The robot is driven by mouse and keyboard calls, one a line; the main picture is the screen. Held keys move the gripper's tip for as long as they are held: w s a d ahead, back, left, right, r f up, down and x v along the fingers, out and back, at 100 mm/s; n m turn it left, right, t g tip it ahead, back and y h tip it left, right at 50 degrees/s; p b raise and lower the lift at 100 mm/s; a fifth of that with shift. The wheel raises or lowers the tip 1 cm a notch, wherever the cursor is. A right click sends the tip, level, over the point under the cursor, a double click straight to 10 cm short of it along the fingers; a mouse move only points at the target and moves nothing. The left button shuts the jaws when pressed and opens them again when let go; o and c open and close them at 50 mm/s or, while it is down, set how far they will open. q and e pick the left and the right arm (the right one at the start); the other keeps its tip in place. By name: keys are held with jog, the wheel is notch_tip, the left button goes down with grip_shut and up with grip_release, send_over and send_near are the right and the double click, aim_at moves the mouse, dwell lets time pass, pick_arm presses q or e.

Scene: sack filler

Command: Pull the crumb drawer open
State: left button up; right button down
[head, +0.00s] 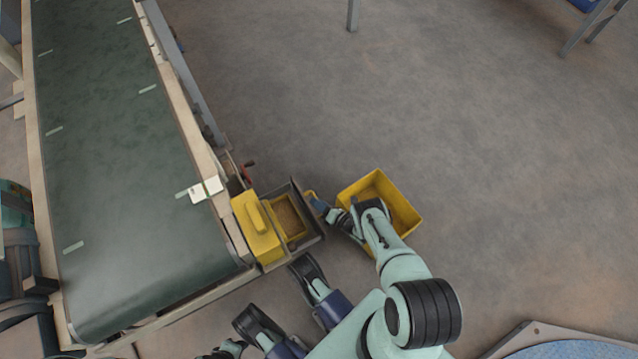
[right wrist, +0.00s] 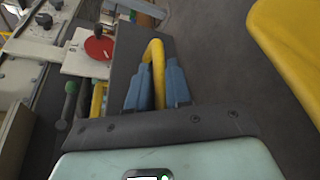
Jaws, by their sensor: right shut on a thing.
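The crumb drawer (head: 318,231) is a dark grey metal tray at the right end of the conveyor. It stands out from beside a yellow housing (head: 256,228), and brown crumb-like material shows inside it. Its yellow loop handle (right wrist: 157,62) stands on the grey drawer front (right wrist: 124,62). My right gripper (head: 316,202) is at the drawer's outer side. In the right wrist view its blue fingers (right wrist: 158,88) are shut on the handle, one on each side of the bar.
A yellow bin (head: 402,214) stands on the floor right of the drawer, partly behind my right arm. The green conveyor belt (head: 125,180) fills the left. A red knob (right wrist: 98,48) is near the drawer. Open floor lies beyond the bin.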

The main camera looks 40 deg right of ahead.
pick_arm(q)
jog(key=shift+d, duration=0.3)
pick_arm(e)
jog(key=shift+s+d, duration=0.1)
jog(key=shift+d, duration=0.2)
pick_arm(q)
jog(key=shift+s, duration=0.1)
pick_arm(e)
jog(key=c, duration=1.1)
grip_release()
pick_arm(q)
jog(key=w+d+r+t+p, duration=0.1)
jog(key=w+r+t+p, duration=0.1)
jog(key=w+r+p, duration=0.2)
jog(key=shift+w+d+r+t, duration=0.2)
jog(key=shift+w+r+t, duration=0.2)
jog(key=shift+w+r, duration=1.45)
pick_arm(e)
jog(key=shift+v, duration=6.75)
pick_arm(q)
jog(key=shift+w+f, duration=0.15)
jog(key=shift+f, duration=0.1)
pick_arm(e)
jog(key=shift+r, duration=0.1)
